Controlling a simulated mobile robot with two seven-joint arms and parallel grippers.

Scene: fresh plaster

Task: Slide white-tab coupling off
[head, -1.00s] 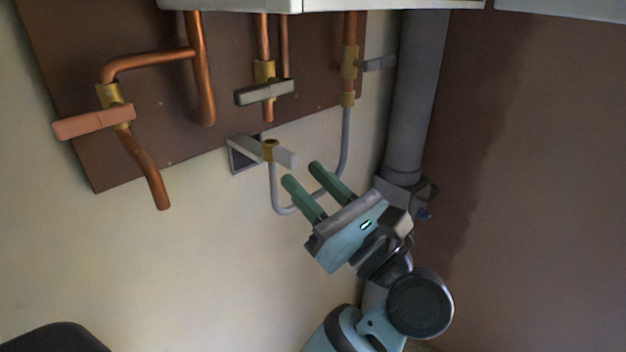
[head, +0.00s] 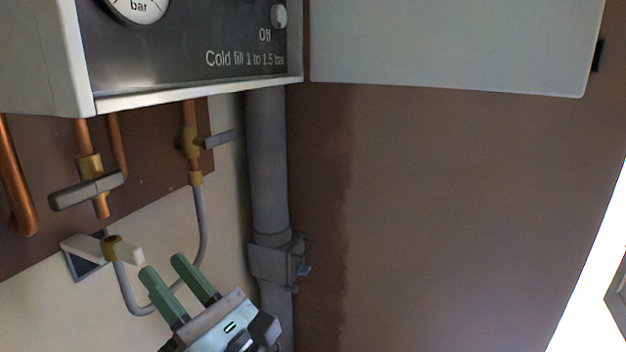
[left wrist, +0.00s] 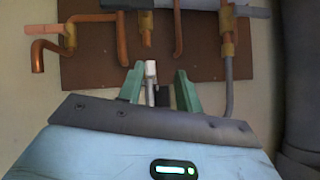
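The brass coupling (head: 112,248) with a white tab (head: 134,255) sits at the lower left end of a looping grey hose (head: 203,225), by the wall. My left gripper (head: 164,263) is open and empty, its green fingers pointing up toward the coupling from the lower right. The left fingertip shows close to the tab; I cannot tell whether they touch. In the left wrist view the white tab (left wrist: 151,69) shows between the open fingers of my left gripper (left wrist: 160,72), nearer the left one. My right gripper is not in view.
Copper pipes (head: 15,185) and a grey-handled valve (head: 88,188) hang above left. Another brass valve (head: 189,143) tops the hose. The boiler casing (head: 200,95) overhangs them. A thick grey pipe (head: 268,180) stands right of the hose. The brown wall beyond is bare.

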